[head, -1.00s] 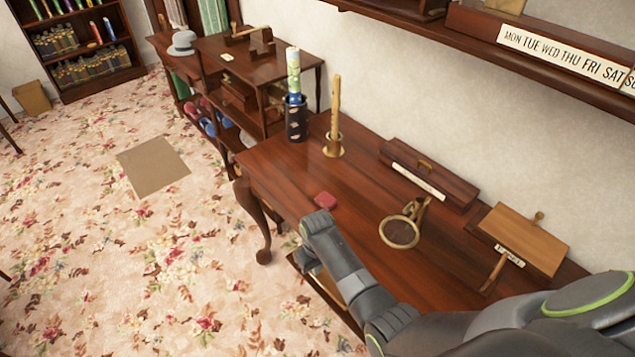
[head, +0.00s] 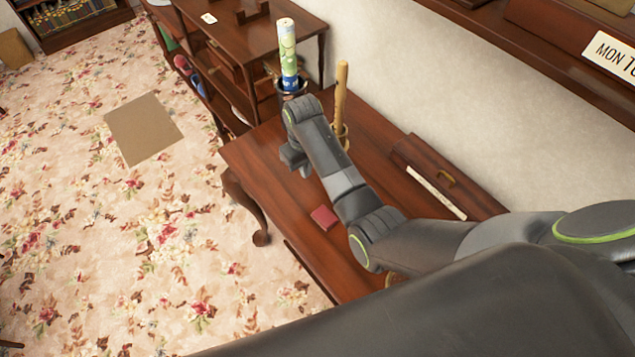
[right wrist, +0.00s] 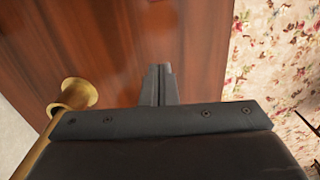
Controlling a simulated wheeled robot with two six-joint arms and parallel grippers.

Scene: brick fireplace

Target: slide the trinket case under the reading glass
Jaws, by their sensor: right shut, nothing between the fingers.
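The trinket case (head: 324,217), a small flat red box, lies on the brown wooden desk (head: 262,152) near its front edge in the head view. The reading glass (head: 392,279) is almost wholly hidden behind my arm; only a bit of its brass shows, to the right of and nearer than the case. My right gripper (head: 298,163) is over the far part of the desk, beyond the case and apart from it. In the right wrist view its fingers (right wrist: 158,84) are shut and empty over bare wood. My left gripper is not in view.
A brass candlestick (head: 341,95) stands close to my right gripper and also shows at left in the right wrist view (right wrist: 78,94). A dark cup (head: 291,88) holding a patterned roll is beside it. A long wooden box (head: 436,175) sits by the wall. The desk's far front corner is clear.

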